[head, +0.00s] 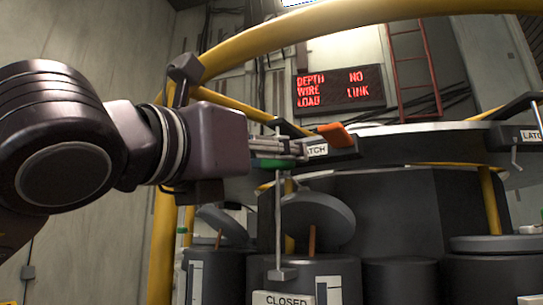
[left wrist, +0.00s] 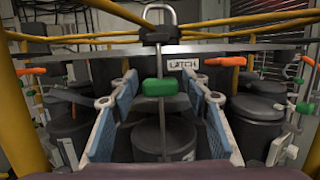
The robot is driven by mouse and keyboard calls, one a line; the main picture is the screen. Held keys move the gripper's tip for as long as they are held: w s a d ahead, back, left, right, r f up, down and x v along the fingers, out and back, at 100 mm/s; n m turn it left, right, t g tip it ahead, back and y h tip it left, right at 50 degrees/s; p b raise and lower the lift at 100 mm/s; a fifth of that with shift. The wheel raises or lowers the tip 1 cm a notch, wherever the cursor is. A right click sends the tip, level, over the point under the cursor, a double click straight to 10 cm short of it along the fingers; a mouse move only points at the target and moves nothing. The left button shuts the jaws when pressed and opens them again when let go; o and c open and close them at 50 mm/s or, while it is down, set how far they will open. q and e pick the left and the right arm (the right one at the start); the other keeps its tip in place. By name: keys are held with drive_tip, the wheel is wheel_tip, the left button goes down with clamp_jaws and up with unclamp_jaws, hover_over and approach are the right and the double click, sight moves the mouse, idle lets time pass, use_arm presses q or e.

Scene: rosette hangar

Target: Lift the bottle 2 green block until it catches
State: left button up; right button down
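The green block (head: 278,163) sits on a thin upright metal rod below the frame edge. It also shows in the left wrist view (left wrist: 160,87). My left gripper (left wrist: 159,76) is open, with its blue-padded fingers on either side of the block and a gap on each side. In the head view the fingers (head: 278,149) reach in from the left at about the block's height, partly hiding it. My right gripper is in neither view.
Dark cylinders (head: 305,270) stand below, one with a tilted lid (head: 318,220). A yellow rail (head: 330,22) arches over the frame. A red-lettered panel (head: 338,89) reads NO LINK. Further green blocks (left wrist: 305,108) and orange handles (left wrist: 307,60) sit at the sides.

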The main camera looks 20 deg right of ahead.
use_arm(q)
drive_tip(key=shift+o, duration=0.2)
drive_tip(key=shift+f, duration=0.15)
drive_tip(key=b+v, duration=0.6)
drive_tip(key=v, duration=0.3)
idle(0.4)
idle(0.4)
